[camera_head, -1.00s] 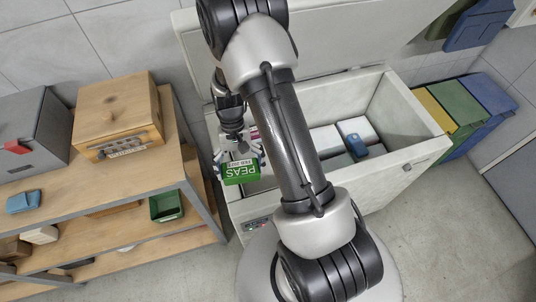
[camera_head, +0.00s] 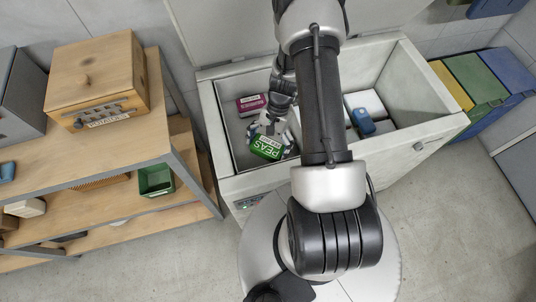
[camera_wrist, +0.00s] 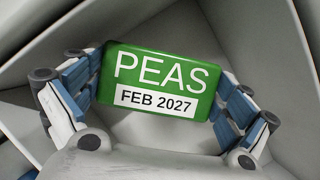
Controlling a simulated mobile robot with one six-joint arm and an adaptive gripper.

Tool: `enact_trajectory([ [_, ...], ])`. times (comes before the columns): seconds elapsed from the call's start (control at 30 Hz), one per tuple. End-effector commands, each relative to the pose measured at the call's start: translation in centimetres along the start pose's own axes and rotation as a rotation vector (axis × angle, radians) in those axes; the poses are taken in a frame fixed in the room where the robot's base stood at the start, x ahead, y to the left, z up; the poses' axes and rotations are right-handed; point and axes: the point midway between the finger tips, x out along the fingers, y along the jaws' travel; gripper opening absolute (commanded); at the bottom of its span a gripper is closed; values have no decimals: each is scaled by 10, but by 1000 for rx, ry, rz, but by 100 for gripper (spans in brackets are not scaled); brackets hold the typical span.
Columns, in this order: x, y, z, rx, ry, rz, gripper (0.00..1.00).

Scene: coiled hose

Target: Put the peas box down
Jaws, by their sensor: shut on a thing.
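The green peas box (camera_head: 266,147) is in my gripper (camera_head: 270,138), over the left part of the open chest freezer (camera_head: 232,185). In the wrist view the peas box (camera_wrist: 162,80) faces me with its label "PEAS FEB 2027", and the blue-padded fingers of my gripper (camera_wrist: 160,95) are shut on its two ends. Pale freezer walls surround it there. I cannot tell whether the box touches the freezer floor.
A magenta box (camera_head: 252,103) lies in the freezer behind the peas box. A blue item (camera_head: 363,122) sits among white blocks (camera_head: 366,101) to the right. A wooden shelf (camera_head: 120,130) with a potatoes box (camera_head: 100,78) stands left. Coloured bins (camera_head: 478,80) stand right.

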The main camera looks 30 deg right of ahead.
Motion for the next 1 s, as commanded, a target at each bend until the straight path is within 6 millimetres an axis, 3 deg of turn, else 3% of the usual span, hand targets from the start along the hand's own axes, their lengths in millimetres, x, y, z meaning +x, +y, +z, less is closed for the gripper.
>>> enact_trajectory([
  [0.23, 18, 0, -7, 1, 0, 0, 62],
  [0.43, 46, 0, -19, -1, -1, 1, 62],
  [0.83, 50, 0, -21, -1, 1, 0, 62],
  [0.87, 50, 0, -21, -1, 1, 0, 97],
  [1.0, 49, 0, -21, -1, 1, 0, 100],
])
